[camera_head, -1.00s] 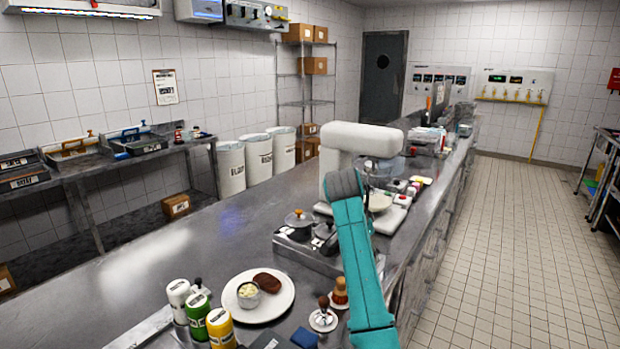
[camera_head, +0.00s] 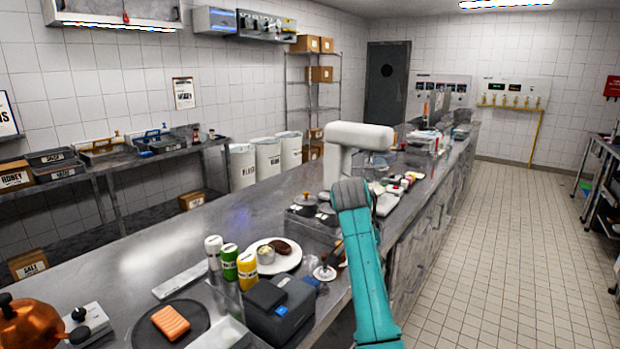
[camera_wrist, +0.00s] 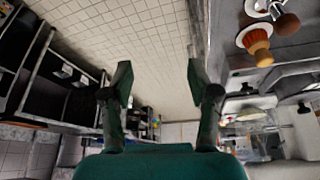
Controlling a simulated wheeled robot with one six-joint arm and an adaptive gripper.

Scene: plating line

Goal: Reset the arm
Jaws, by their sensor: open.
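My arm (camera_head: 362,270), teal with a dark grey joint, reaches up over the right edge of the steel counter (camera_head: 165,245) in the head view. My gripper is hidden in that view. In the wrist view my gripper (camera_wrist: 158,80) shows two dark green fingers spread wide apart, with nothing between them. The tiled floor (camera_wrist: 150,35) lies beyond the fingers.
A plate (camera_head: 287,262) with a brown patty and a small cup, several bottles (camera_head: 229,262), a dark device (camera_head: 280,308) and a salmon-coloured piece (camera_head: 170,322) on a dark round board stand on the counter. The floor aisle (camera_head: 480,260) at right is clear.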

